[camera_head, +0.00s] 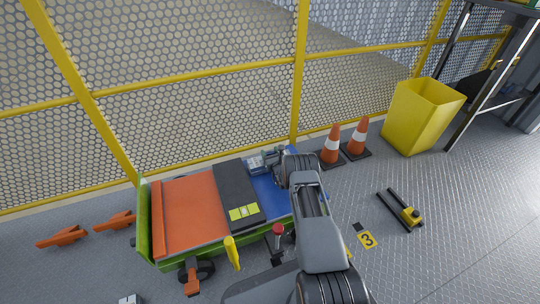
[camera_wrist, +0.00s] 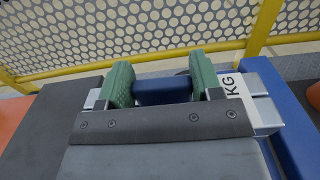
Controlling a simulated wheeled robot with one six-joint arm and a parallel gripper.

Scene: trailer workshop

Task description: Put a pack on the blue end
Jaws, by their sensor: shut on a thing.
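A low cart has an orange end (camera_head: 190,210), a dark grey middle (camera_head: 236,185) and a blue end (camera_head: 285,187). My gripper (camera_wrist: 162,82) is over the blue end, its green fingers shut on a silver pack (camera_wrist: 262,112) marked "KG". A blue part of the pack shows between the fingers. In the head view the pack (camera_head: 262,161) shows at the far side of the blue end, partly hidden by my wrist. I cannot tell whether it touches the deck. The wrist housing hides its near side.
A yellow mesh fence (camera_head: 190,78) runs behind the cart. Two orange cones (camera_head: 331,146) and a yellow bin (camera_head: 421,115) stand right of it. A black and yellow tool (camera_head: 402,211) lies on the floor. Orange pieces (camera_head: 63,237) lie at left. The right floor is mostly clear.

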